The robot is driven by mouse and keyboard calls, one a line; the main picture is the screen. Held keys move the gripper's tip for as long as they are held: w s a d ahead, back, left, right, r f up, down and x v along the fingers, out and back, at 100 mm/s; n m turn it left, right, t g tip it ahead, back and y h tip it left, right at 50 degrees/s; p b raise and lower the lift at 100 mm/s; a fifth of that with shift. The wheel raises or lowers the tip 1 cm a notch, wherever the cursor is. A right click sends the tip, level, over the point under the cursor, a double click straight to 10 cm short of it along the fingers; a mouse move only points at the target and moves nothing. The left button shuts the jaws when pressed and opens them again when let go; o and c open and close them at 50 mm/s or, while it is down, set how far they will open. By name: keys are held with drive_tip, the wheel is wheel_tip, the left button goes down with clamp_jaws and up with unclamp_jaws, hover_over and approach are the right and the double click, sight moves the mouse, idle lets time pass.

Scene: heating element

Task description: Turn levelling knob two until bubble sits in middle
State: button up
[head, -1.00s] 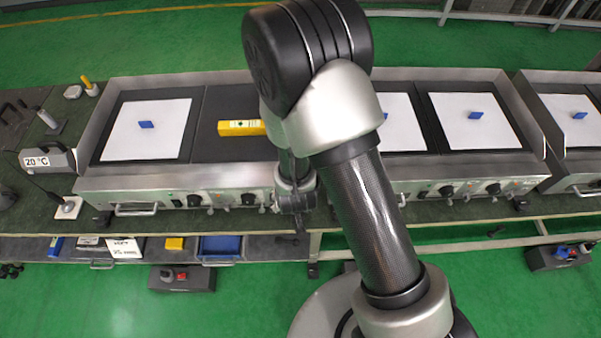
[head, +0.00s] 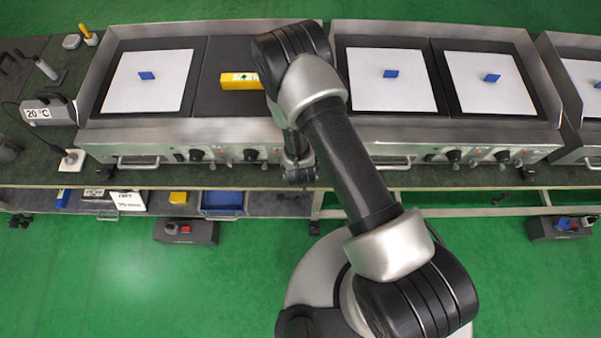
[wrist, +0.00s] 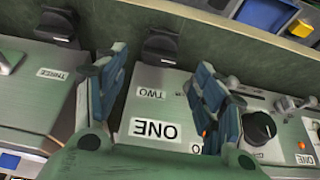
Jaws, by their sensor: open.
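The label TWO (wrist: 150,93) is on a pale metal panel in the wrist view, with a black knob (wrist: 160,47) just beyond it. My gripper (wrist: 162,62) is open and empty, its blue-padded fingers on either side of the label. The knob lies around the fingertips, between them in the picture; I see no contact.
A larger label ONE (wrist: 155,130) sits nearer the wrist camera. Label THREE (wrist: 52,74) and another black knob (wrist: 55,25) are at left. A round black dial (wrist: 258,127) is right of my fingers. A blue tray (head: 223,202) is on the lower shelf.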

drive_tip(key=b+x, duration=0.1)
drive_tip(key=x, duration=0.4)
drive_tip(key=shift+f, duration=0.15)
drive_tip(key=shift+c, duration=0.5)
drive_tip(key=c, duration=1)
